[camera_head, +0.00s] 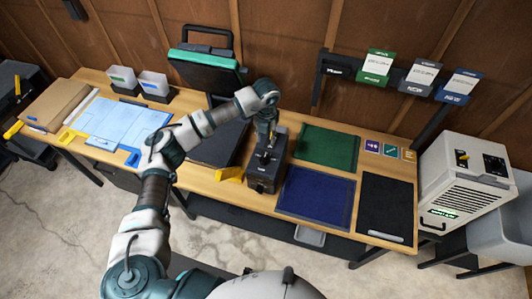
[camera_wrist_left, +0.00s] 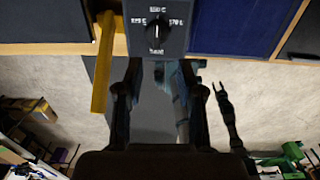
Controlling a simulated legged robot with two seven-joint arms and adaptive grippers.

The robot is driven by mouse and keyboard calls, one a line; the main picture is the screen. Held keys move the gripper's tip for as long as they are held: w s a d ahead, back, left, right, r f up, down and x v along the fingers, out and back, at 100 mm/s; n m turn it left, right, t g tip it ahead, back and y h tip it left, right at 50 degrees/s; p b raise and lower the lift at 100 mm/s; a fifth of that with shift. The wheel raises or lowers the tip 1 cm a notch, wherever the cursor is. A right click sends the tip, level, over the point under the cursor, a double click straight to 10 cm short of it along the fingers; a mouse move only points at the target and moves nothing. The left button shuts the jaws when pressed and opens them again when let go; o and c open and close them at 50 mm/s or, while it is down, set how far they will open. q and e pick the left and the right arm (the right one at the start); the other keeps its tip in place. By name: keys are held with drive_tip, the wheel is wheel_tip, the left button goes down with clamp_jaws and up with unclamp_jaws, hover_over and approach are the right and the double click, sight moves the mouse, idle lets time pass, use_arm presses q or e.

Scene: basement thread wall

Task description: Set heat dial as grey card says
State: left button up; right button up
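The heat dial (camera_wrist_left: 157,32) is a round black knob on the front of a dark box (camera_head: 262,182). Small white labels surround it in the left wrist view; they are hard to read, and I cannot tell its exact setting. The grey card (camera_head: 421,74) hangs in the middle of the rack; its text is too small to read. My left gripper (camera_head: 267,140) is over the box in the head view. In the left wrist view, its fingers (camera_wrist_left: 160,92) are apart and empty, with the dial ahead between them. A dark forked shape there may be my right gripper (camera_wrist_left: 226,105).
A green card (camera_head: 377,65) and a blue card (camera_head: 460,84) flank the grey one. A yellow bar (camera_wrist_left: 103,65) projects beside the box. Green (camera_head: 327,147), blue (camera_head: 316,197) and black (camera_head: 387,208) mats lie to its right. A white machine (camera_head: 465,180) stands far right.

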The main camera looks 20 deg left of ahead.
use_arm(q)
hover_over(264, 156)
drive_tip(key=d, duration=0.1)
drive_tip(key=f, duration=0.4)
drive_tip(key=shift+s+d+f+p, duration=0.1)
drive_tip(key=shift+d+p, duration=0.1)
drive_tip(key=shift+p, duration=0.2)
drive_tip(key=f, duration=0.3)
drive_tip(key=a+f+p, duration=0.1)
drive_tip(key=f, duration=0.2)
drive_tip(key=shift+a+f, duration=0.1)
drive_tip(key=shift+a, duration=0.1)
drive_tip(key=shift+f, duration=0.6)
drive_tip(key=shift+d, duration=0.2)
drive_tip(key=shift+d+r, duration=0.15)
drive_tip(key=shift+d, duration=0.1)
clamp_jaws()
drive_tip(key=shift+a, duration=0.15)
use_arm(e)
wheel_tip(264, 156, up, 2)
drive_tip(key=shift+w+r, duration=0.1)
drive_tip(key=shift+r, duration=0.05)
